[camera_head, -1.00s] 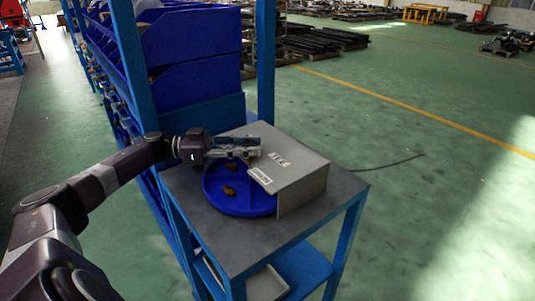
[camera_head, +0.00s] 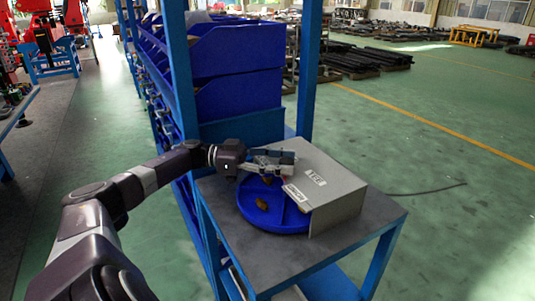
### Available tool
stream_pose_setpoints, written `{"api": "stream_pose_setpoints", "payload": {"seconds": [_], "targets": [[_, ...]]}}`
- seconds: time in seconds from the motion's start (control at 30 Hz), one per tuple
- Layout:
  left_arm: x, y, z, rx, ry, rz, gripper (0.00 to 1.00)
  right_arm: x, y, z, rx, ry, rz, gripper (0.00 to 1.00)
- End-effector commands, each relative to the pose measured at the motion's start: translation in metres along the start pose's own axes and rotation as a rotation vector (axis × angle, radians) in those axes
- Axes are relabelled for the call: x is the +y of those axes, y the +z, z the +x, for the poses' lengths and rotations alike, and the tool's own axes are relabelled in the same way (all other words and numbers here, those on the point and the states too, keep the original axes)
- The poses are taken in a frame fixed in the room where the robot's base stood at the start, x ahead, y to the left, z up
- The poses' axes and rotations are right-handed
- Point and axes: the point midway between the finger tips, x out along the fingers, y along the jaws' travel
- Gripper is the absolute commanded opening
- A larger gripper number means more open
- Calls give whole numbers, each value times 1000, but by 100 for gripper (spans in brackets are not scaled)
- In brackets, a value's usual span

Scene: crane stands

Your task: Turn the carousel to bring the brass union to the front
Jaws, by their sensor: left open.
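A round blue carousel (camera_head: 272,221) sits on a small grey-topped stand. A grey box-like cover (camera_head: 332,188) with white labels hides its right and back part. Two small brownish pieces lie in the open part, one at the front (camera_head: 262,204) and one farther back (camera_head: 267,180), partly near the gripper; I cannot tell whether either is the brass union. My left gripper (camera_head: 288,161) is open and lies over the back of the carousel, beside the cover's upper left edge. I cannot tell whether it touches the carousel. My right gripper is not in view.
The stand's top (camera_head: 262,259) is bare at the front. A blue shelf rack with blue bins (camera_head: 238,55) rises right behind and left of the stand. A thin cable (camera_head: 425,190) lies on the green floor at right, which is otherwise open.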

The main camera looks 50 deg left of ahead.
Motion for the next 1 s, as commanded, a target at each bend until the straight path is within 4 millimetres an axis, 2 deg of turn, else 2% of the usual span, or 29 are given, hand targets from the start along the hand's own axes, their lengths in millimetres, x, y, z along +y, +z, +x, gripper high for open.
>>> {"api": "stream_pose_setpoints", "payload": {"seconds": [0.3, 0.5, 0.7, 0.97, 1.0], "targets": [[-1, 0, -67, -2, -4, 1, 47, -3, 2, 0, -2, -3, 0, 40], [-1, -1, -98, 1, -3, 2, 47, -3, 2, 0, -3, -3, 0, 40], [0, -1, -110, 0, 1, 1, 47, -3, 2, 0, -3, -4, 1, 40], [0, 0, -111, 0, 1, 1, 47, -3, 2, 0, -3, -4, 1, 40], [0, 0, -110, 0, 1, 1, 42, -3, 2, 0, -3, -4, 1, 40]]}}
